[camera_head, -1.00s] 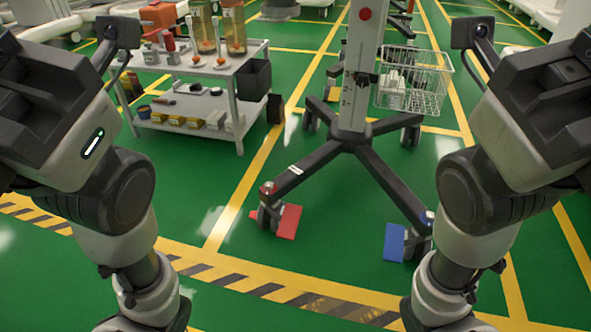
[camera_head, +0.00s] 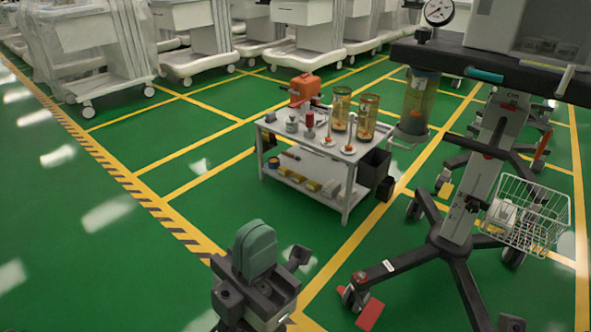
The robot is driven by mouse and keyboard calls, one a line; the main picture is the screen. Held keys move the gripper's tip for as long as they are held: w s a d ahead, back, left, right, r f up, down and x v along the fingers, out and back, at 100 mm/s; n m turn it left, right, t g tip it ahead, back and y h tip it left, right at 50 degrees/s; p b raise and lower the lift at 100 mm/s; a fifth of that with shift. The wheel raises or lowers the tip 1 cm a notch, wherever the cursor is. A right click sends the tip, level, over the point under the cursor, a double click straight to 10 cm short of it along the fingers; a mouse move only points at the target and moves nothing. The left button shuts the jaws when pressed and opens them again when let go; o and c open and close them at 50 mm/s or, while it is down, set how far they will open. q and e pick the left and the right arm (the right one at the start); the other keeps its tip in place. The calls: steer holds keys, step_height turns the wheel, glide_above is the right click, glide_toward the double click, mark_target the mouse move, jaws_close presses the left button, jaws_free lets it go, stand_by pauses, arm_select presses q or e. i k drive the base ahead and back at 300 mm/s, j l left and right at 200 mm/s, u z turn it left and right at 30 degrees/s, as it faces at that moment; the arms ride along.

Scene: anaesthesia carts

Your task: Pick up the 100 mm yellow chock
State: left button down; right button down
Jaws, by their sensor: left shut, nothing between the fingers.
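Several small yellow blocks (camera_head: 313,186) lie in a row on the lower shelf of a white cart (camera_head: 347,205) in the head view. They are too small to tell which one is the 100 mm yellow chock. My left gripper (camera_head: 256,250) is at the bottom, left of centre, pointing up in the picture. Its grey-green fingers are shut together and empty. It is well apart from the cart, nearer to me. My right gripper is not in view.
On the cart's top stand amber-filled cylinders (camera_head: 367,117) and an orange device (camera_head: 304,88). A black bin (camera_head: 374,168) hangs on its right side. A wheeled stand (camera_head: 455,243) with a wire basket (camera_head: 528,222) is at right, a red chock (camera_head: 370,312) by its wheel. Green floor at left is clear.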

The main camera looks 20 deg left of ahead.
mark_target(312, 186)
steer(key=i+j, duration=0.15)
steer(key=j, duration=0.2)
steer(key=i+j, duration=0.2)
steer(key=j, duration=0.2)
steer(key=i+j, duration=0.15)
steer(key=j, duration=0.2)
steer(key=i+j, duration=0.2)
steer(key=j, duration=0.15)
steer(key=i+j, duration=0.15)
steer(key=j, duration=0.25)
steer(key=i+j, duration=0.2)
steer(key=j, duration=0.15)
steer(key=i+j, duration=0.15)
steer(key=j, duration=0.2)
